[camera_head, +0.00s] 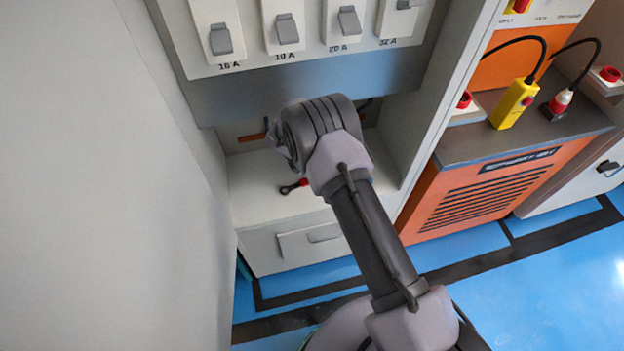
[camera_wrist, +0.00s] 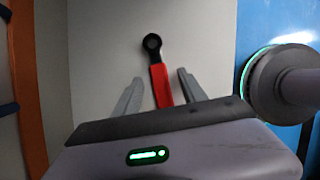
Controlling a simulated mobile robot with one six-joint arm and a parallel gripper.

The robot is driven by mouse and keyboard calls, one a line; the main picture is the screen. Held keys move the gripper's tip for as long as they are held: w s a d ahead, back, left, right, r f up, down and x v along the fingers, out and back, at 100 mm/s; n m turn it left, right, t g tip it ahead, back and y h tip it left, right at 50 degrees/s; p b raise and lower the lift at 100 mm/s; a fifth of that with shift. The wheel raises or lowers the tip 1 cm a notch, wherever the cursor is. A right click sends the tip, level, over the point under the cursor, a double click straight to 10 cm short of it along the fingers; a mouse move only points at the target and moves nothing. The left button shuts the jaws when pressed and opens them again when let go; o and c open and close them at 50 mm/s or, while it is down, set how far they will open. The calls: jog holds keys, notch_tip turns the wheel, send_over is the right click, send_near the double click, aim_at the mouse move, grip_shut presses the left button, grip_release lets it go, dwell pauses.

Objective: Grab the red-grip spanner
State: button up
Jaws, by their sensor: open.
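The red-grip spanner (camera_head: 294,186) lies on the pale shelf of the cabinet, partly hidden by my arm in the head view. In the wrist view the spanner (camera_wrist: 160,82) shows its black ring end at the top and its red grip running down between my fingers. My gripper (camera_wrist: 158,82) is open, with one grey finger on each side of the red grip. A gap shows between each finger and the grip. The lower end of the grip is hidden behind the gripper body. I cannot tell the height of the fingers above the shelf.
A panel with several switches (camera_head: 285,28) overhangs the shelf (camera_head: 262,208). The cabinet side wall (camera_head: 425,95) stands to the right. A drawer front (camera_head: 310,240) is below. An orange unit (camera_head: 480,195) with a yellow handheld control (camera_head: 514,104) stands further right.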

grip_shut()
